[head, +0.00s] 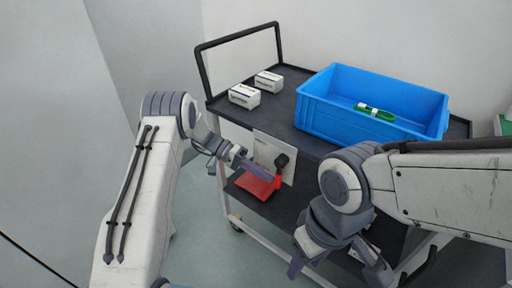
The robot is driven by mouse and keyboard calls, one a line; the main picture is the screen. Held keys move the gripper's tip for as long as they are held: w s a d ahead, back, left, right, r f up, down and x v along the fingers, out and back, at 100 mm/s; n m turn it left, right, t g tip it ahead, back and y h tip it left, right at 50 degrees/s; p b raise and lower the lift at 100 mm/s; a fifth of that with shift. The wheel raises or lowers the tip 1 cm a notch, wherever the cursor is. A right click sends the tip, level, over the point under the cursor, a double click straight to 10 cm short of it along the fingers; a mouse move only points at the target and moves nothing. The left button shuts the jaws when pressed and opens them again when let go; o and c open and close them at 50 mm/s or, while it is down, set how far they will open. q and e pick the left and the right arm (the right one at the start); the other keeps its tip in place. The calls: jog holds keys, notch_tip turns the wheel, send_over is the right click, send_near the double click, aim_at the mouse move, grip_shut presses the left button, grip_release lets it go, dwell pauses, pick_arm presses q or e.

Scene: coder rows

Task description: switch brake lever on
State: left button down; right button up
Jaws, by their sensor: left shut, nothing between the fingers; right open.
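A white panel (267,150) on the cart carries a black knob (282,160). Red parts (258,186) show just below it; I take these and the knob to be the brake lever, but cannot tell its position. My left gripper (270,178) is shut and empty, with its tip at the red parts, just left of the knob. Whether it touches them is unclear, and it hides part of the panel. My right gripper (338,272) is open and empty, pointing down in the foreground, to the right of and nearer than the lever.
The dark cart's top shelf (285,108) holds two white coder-like boxes (244,95) (268,80) and a blue crate (318,119) with a green-and-white item (375,111) inside. A black handle rail (238,36) rises at the cart's left end. Open floor lies left of the cart.

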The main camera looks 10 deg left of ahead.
pick_arm(q)
jog(key=shift+s+d+f, duration=0.25)
jog(key=shift+d+f, duration=0.05)
jog(key=shift+d, duration=0.1)
jog(key=shift+s+d+f, duration=0.1)
jog(key=shift+s+d, duration=0.05)
dwell(0.4)
jog(key=w+a+b, duration=0.1)
jog(key=w+a, duration=0.1)
jog(key=a, duration=0.5)
jog(key=w+a, duration=0.2)
jog(key=a, duration=0.4)
jog(key=shift+w+a+b, duration=0.35)
jog(key=shift+b, duration=0.05)
